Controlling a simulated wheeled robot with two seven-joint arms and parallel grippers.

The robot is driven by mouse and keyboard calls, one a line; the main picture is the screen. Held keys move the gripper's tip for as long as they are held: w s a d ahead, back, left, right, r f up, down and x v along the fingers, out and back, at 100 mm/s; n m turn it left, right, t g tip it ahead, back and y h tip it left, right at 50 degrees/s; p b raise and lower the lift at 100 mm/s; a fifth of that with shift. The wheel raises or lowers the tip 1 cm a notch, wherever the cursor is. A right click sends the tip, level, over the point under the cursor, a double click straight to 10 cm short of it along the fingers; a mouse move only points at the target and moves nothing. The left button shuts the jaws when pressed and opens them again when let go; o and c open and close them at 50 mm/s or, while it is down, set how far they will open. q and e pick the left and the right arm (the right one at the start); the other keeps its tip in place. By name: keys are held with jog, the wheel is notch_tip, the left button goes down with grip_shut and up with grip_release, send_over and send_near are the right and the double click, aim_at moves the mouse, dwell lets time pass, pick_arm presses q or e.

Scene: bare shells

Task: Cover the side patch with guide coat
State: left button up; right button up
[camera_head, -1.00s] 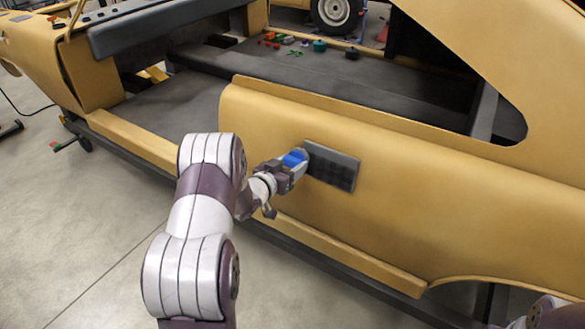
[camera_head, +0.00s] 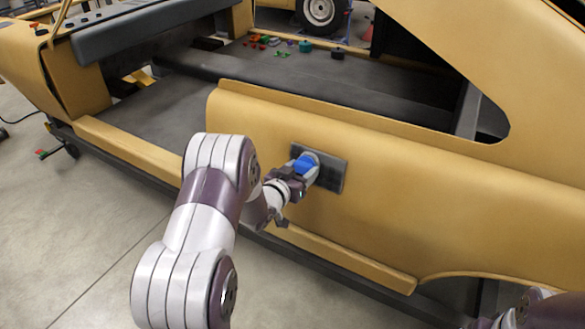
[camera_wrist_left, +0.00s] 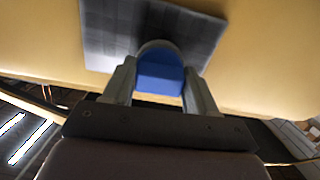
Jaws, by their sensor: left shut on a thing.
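The side patch (camera_head: 334,174) is a dark grey rectangle on the yellow car shell's side. In the left wrist view the patch (camera_wrist_left: 105,40) fills the top middle and shows lighter and darker grey squares. My left gripper (camera_head: 302,172) is shut on a blue applicator (camera_head: 304,163) with a grey rounded front. The applicator (camera_wrist_left: 160,75) lies between both fingers in the left wrist view, its front over the patch's lower middle. Whether it touches the surface I cannot tell. Part of my right arm shows at the bottom right corner; its gripper's jaws are not visible.
The yellow car shell (camera_head: 430,200) spans the view, with a sill (camera_head: 340,258) below the patch. Several small coloured items and a green pot (camera_head: 306,46) lie on the dark floor inside the shell. Bare concrete floor (camera_head: 60,240) lies at the left.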

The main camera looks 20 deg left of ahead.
pick_arm(q)
jog(key=s+d+b, duration=0.1)
jog(key=d+b, duration=0.1)
jog(key=d, duration=0.8)
jog(key=shift+w+a, duration=0.15)
jog(key=shift+a, duration=1.35)
jog(key=shift+w+a, duration=0.15)
jog(key=shift+a, duration=1.4)
jog(key=shift+w+a, duration=0.15)
jog(key=shift+a, duration=1.35)
jog(key=a, duration=0.7)
jog(key=shift+w+a, duration=0.3)
jog(key=shift+w, duration=0.05)
jog(key=shift+s+r, duration=0.1)
jog(key=s, duration=0.2)
jog(key=s+p, duration=0.2)
jog(key=s, duration=0.1)
jog(key=shift+s+a+r, duration=0.25)
jog(key=shift+s+r, duration=0.05)
jog(key=shift+r, duration=0.1)
